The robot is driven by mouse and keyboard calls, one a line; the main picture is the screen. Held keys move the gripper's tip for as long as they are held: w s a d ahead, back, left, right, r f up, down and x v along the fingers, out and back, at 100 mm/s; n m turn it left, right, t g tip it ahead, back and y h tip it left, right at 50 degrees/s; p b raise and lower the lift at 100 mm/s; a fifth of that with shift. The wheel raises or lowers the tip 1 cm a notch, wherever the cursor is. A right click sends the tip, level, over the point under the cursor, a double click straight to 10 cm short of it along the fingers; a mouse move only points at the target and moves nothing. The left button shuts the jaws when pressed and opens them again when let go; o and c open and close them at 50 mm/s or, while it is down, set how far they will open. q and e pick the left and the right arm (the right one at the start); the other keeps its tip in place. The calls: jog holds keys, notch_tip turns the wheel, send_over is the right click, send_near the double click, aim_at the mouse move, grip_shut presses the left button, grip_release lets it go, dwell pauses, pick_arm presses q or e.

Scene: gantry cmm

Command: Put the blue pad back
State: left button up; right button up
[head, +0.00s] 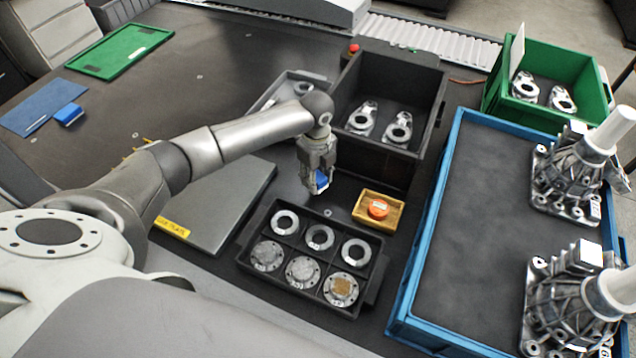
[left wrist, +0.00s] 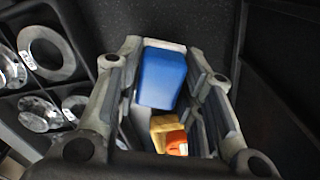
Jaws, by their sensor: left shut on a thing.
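My left gripper (head: 318,184) is shut on a blue pad (head: 321,181), a small blue block. It holds it above the dark table, between the black divided tray and the tall black bin. In the left wrist view the blue pad (left wrist: 161,78), with a pale layer at its far edge, sits between the fingers of the left gripper (left wrist: 165,95). A similar blue block (head: 69,114) lies at the near right corner of a flat blue mat (head: 42,107) at the far left. My right gripper is not in view.
The divided tray (head: 244,252) holds several metal rings and discs. A wooden box (head: 394,222) with an orange-capped item stands beside the gripper. The black bin (head: 372,160), a blue-rimmed tray (head: 398,318) and a green bin (head: 493,92) stand right. A green mat (head: 120,50) lies far left.

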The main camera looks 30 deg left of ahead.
aim_at(318, 174)
pick_arm(q)
jog(key=shift+w+f, duration=0.25)
jog(key=shift+f, duration=0.1)
jog(key=shift+w+f, duration=0.1)
jog(key=shift+f, duration=1.5)
jog(key=o, duration=0.9)
jog(key=shift+f, duration=0.15)
notch_tip(318, 174, up, 12)
jog(key=shift+r, duration=0.2)
